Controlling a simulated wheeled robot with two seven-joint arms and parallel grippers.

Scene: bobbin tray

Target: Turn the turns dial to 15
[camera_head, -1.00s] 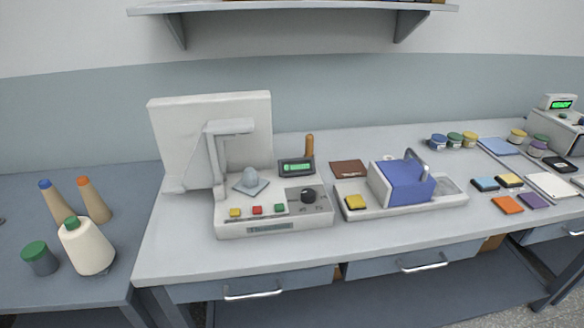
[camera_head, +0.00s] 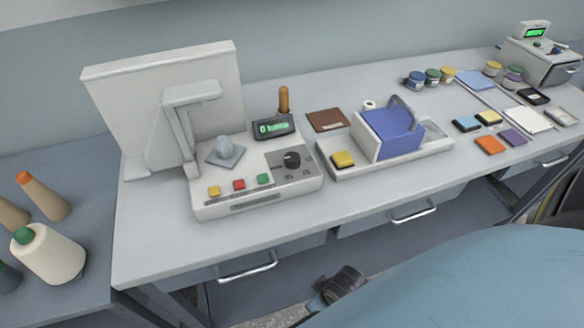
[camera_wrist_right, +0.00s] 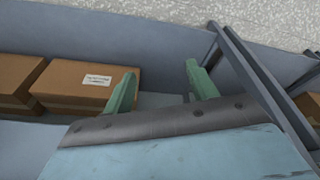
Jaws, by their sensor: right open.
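The black turns dial (camera_head: 292,160) sits on the right part of the white winding machine (camera_head: 215,207), with small marks around it too small to read. A green-lit display (camera_head: 273,127) stands behind the dial. My right gripper (camera_wrist_right: 158,88) shows in the right wrist view with its two green fingers spread apart and nothing between them. It is below the table level, over a lower shelf, away from the dial. A dark part of my right arm shows at the bottom of the head view. My left gripper is not in view.
Yellow, red and green buttons (camera_head: 238,184) line the machine's front. A tray (camera_head: 435,148) with a blue block (camera_head: 388,135) stands right of it. Drawer handles (camera_head: 248,268) stick out below the table edge. Cardboard boxes (camera_wrist_right: 85,85) sit on the lower shelf.

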